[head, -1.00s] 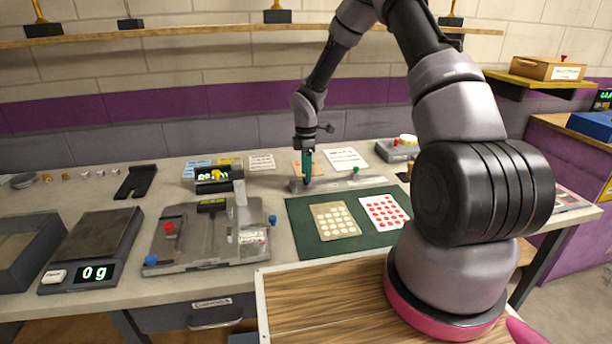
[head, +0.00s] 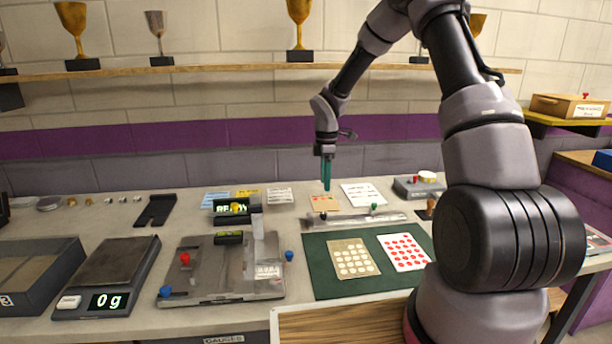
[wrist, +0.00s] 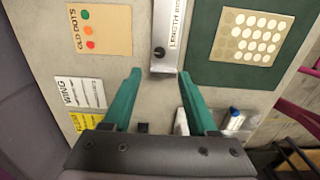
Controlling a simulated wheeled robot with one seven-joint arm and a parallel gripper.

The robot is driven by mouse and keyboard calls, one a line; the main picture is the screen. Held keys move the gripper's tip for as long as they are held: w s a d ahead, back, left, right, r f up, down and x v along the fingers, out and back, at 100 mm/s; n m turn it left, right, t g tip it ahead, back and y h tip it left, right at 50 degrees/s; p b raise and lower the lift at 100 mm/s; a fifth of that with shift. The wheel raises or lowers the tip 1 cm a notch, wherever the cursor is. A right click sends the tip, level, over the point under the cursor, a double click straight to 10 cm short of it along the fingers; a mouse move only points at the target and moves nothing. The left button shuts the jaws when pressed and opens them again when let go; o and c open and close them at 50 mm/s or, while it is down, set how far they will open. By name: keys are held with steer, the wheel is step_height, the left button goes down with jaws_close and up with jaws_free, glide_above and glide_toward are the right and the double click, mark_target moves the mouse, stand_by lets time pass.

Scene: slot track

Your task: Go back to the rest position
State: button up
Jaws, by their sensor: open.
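My gripper (head: 326,176) hangs over the back of the workbench (head: 130,240), near the slotted metal track (head: 350,219), its teal fingers pointing down. In the wrist view my gripper (wrist: 160,95) has its two teal fingers spread wide, with nothing between them. The end of the length rail (wrist: 165,40) lies below and beyond the fingertips. My gripper is apart from the bench and everything on it.
A green mat (head: 320,265) holds a card of pale dots (head: 353,258) and a card of red dots (head: 404,252). A metal fixture (head: 220,275), a scale (head: 105,280) reading 0 g and a tray (head: 40,275) stand to the left. A trophy shelf (head: 200,73) runs along the wall.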

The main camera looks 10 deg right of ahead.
steer(key=s+d+r+m+t, duration=0.2)
steer(key=s+r+m, duration=0.4)
steer(key=r, duration=0.5)
steer(key=s+d+r+m+t, duration=0.1)
steer(key=s+d+r+m, duration=0.2)
steer(key=s+r+m, duration=0.55)
steer(key=s+r+m+t+y, duration=0.1)
steer(key=s+r+m+t, duration=0.1)
steer(key=s+r, duration=0.3)
steer(key=s+r+m+t+y, duration=0.1)
steer(key=s+r+m, duration=0.4)
steer(key=s, duration=0.6)
steer(key=shift+s+d+r+t, duration=0.35)
steer(key=shift+s+r+t, duration=0.05)
steer(key=shift+r+t, duration=0.1)
